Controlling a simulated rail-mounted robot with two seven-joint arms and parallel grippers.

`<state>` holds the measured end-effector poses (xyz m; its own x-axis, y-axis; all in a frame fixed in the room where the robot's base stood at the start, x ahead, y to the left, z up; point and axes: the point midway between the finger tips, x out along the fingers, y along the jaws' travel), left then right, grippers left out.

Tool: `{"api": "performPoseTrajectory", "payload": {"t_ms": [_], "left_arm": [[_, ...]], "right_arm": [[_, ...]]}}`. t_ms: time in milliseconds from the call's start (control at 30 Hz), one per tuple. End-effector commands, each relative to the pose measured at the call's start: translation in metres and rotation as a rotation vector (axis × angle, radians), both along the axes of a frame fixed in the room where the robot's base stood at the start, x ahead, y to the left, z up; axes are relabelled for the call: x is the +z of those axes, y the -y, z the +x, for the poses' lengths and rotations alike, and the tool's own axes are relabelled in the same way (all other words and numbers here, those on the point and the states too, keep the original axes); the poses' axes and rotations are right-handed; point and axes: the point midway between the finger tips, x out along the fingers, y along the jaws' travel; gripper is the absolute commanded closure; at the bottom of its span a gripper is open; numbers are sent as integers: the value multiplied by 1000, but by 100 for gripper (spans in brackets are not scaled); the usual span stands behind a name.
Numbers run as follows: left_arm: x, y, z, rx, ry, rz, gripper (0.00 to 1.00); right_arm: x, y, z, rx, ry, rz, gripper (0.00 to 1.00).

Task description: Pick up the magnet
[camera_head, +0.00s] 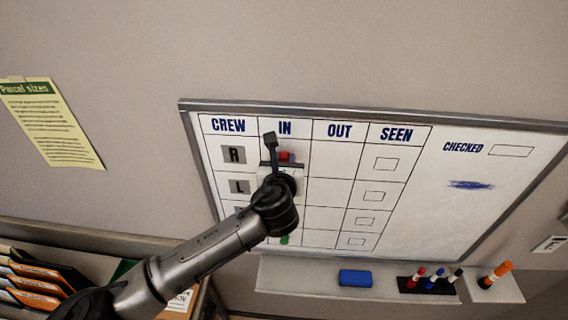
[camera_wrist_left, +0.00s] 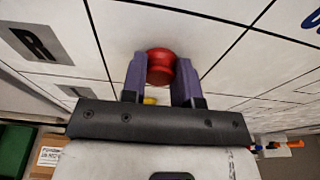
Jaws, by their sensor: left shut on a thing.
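A red magnet (camera_wrist_left: 160,66) is between the two fingers of my left gripper (camera_wrist_left: 162,80), which is shut on it at the whiteboard. In the head view the red magnet (camera_head: 286,156) shows in the IN column of the R row, with my left gripper (camera_head: 284,162) at it and my arm covering the cells below. A yellow piece (camera_wrist_left: 149,101) shows below the red magnet in the wrist view. A green magnet (camera_head: 284,239) sits lower in the IN column. My right gripper is not in view.
The whiteboard (camera_head: 330,204) has CREW, IN, OUT and SEEN columns. The ledge below holds a blue eraser (camera_head: 355,278), several markers (camera_head: 430,281) and an orange marker (camera_head: 495,274). Folders (camera_head: 38,284) stand at lower left. The OUT column is clear.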

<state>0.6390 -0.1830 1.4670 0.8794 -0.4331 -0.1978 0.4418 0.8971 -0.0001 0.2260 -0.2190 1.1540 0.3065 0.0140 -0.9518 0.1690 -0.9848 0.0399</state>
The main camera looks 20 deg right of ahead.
Motion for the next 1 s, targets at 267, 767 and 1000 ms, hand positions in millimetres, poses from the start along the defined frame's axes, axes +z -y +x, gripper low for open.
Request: {"api": "performPoseTrajectory", "payload": {"t_ms": [267,767,1000], "left_arm": [[34,0,-2,0,5,-1,100],[61,-34,-71,-5,2,0,100],[62,-61,-124,-4,3,0,100]], "right_arm": [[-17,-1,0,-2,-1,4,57],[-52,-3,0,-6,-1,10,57],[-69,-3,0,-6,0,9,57]]}}
